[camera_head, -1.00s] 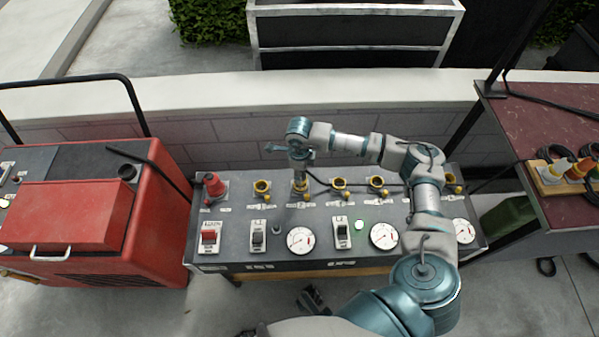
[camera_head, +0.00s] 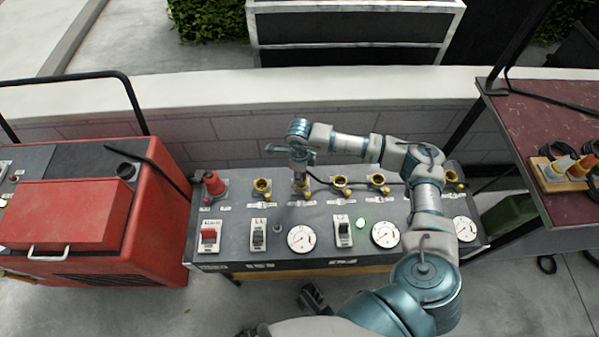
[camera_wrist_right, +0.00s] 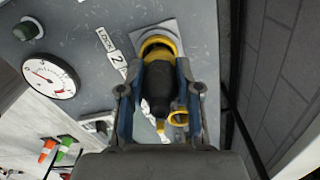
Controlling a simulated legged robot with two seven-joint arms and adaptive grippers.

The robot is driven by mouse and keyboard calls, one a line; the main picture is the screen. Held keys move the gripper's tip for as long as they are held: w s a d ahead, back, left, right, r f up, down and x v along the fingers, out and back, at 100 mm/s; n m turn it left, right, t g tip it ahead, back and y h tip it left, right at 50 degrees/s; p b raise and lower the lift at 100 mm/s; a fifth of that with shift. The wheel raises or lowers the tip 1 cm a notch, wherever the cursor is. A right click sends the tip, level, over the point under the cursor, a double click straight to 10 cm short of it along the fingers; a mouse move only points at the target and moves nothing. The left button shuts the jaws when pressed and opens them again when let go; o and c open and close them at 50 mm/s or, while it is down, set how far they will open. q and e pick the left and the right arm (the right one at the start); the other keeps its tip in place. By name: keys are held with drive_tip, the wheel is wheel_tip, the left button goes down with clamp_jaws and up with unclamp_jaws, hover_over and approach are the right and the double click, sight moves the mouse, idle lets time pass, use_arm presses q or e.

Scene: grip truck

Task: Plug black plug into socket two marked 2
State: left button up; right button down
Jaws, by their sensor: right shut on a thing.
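My right gripper (camera_head: 300,160) is above the third socket position from the left on the grey panel (camera_head: 275,215). In the right wrist view its blue-lined fingers (camera_wrist_right: 160,100) are shut on the black plug (camera_wrist_right: 158,85). The plug's far end meets the yellow ring of socket two (camera_wrist_right: 158,43), beside a label reading "LOCK 2" (camera_wrist_right: 113,48). The plug lines up with the ring; how deep it sits is hidden. The yellow socket also shows below the gripper in the head view (camera_head: 303,188). I do not see my left gripper clearly.
Other yellow sockets (camera_head: 262,186) (camera_head: 340,183) flank the gripper. A black cable (camera_head: 400,184) runs behind the sockets. A red machine (camera_head: 100,215) stands left.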

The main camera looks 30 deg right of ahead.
drive_tip(key=shift+f+b, duration=0.4)
drive_tip(key=shift+f, duration=0.35)
drive_tip(key=shift+c, duration=2)
unclamp_jaws()
drive_tip(key=shift+r, duration=0.15)
drive_tip(key=shift+r+p, duration=1.7)
drive_tip(key=shift+r, duration=0.7)
drive_tip(key=shift+f, duration=0.1)
